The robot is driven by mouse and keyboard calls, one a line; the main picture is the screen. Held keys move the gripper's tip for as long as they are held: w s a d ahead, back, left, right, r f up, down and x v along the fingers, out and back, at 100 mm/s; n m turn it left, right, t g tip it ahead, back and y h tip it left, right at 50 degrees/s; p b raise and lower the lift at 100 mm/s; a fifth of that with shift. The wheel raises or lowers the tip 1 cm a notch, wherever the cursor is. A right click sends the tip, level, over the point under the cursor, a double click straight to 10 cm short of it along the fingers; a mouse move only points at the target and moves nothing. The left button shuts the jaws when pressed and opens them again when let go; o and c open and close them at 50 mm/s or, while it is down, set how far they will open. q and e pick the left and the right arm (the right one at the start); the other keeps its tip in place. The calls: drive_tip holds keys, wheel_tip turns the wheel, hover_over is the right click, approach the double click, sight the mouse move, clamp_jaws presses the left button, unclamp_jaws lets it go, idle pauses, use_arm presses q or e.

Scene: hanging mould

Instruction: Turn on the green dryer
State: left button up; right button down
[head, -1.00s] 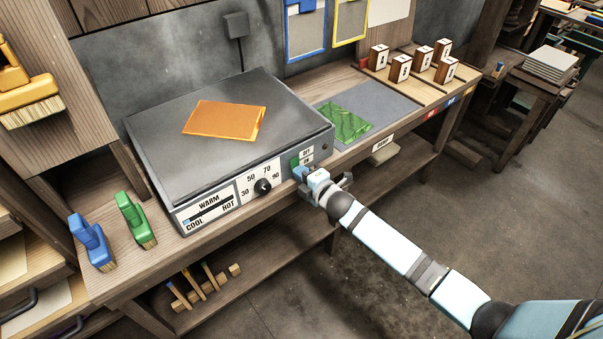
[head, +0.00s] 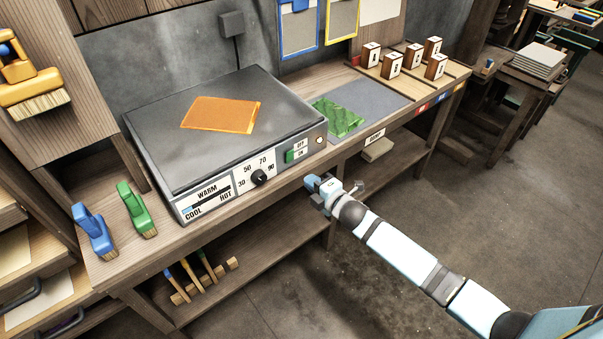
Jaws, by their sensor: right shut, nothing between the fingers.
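The dryer (head: 215,128) is a grey flat-topped box on the bench, with an orange sheet (head: 221,114) lying on top. Its front has a WARM/COOL/HOT strip, a black dial (head: 259,178), and a green switch (head: 290,156) beside the OFF and ON labels, with the green part by ON. A small round lamp (head: 319,140) to the right of the switch looks pale and lit. My right gripper (head: 314,187) is shut and empty, in front of and below the switch, apart from the panel. My left gripper is not in view.
A green sheet (head: 339,117) lies on a grey mat (head: 377,101) right of the dryer. Several wooden blocks (head: 392,65) stand at the back right. Blue (head: 95,232) and green (head: 135,210) brushes stand at the left. The floor (head: 410,205) in front is clear.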

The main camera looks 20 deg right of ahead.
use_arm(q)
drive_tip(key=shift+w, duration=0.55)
use_arm(e)
drive_tip(key=s+d+f, duration=0.1)
drive_tip(key=s+d, duration=0.1)
drive_tip(key=s, duration=0.3)
drive_tip(key=shift+s+d+f, duration=0.15)
drive_tip(key=shift+s+d, duration=0.05)
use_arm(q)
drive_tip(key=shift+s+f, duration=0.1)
use_arm(e)
drive_tip(key=s+a+f+m+g+h, duration=0.1)
drive_tip(key=s+a+f+m+g, duration=0.2)
drive_tip(key=s+m, duration=0.85)
drive_tip(key=s+a+f+m+g+h, duration=0.1)
drive_tip(key=s+a+f+m+g, duration=0.15)
drive_tip(key=s+m, duration=0.85)
use_arm(q)
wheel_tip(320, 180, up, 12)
drive_tip(key=p, duration=1.3)
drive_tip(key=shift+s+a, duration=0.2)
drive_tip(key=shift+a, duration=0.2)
use_arm(e)
wheel_tip(320, 180, up, 11)
drive_tip(key=s+n, duration=0.2)
drive_tip(key=n, duration=0.1)
drive_tip(key=shift+s+d+r+t, duration=0.2)
drive_tip(key=shift+s+d+t, duration=0.15)
drive_tip(key=shift+t, duration=0.1)
drive_tip(key=shift+n, duration=0.25)
